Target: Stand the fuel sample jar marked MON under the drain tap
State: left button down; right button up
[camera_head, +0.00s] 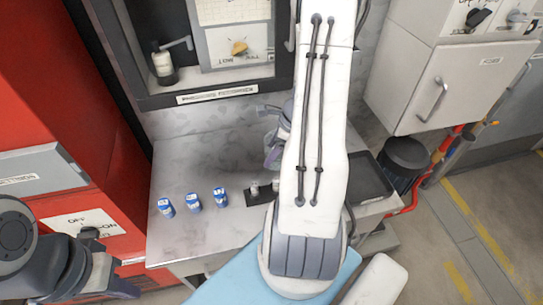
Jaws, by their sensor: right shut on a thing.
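Three small jars with blue labels stand in a row on the metal bench: left jar (166,207), middle jar (194,202) and right jar (220,197). I cannot read MON on any of them. A pale tap-like spout (178,43) sticks out in the dark-framed recess, above and beside a dark and white bottle-like thing (162,65). My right gripper (274,148) is over the back of the bench, partly behind my own arm. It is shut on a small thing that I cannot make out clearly. My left gripper (118,287) is low at the left, away from the jars; its jaws are unclear.
A black holder (260,205) with small clear pieces is right of the jars, partly hidden by my arm. A dark tray (370,182) lies on the right. A red cabinet (50,100) flanks the left. The bench (190,170) behind the jars is clear.

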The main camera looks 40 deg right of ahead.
jog(key=shift+f, duration=1.1)
jog(key=shift+f, duration=0.15)
jog(key=o, duration=1.3)
jog(key=shift+p+v, duration=1.15)
jog(key=shift+v, duration=5.05)
jog(key=shift+w+a, duration=0.1)
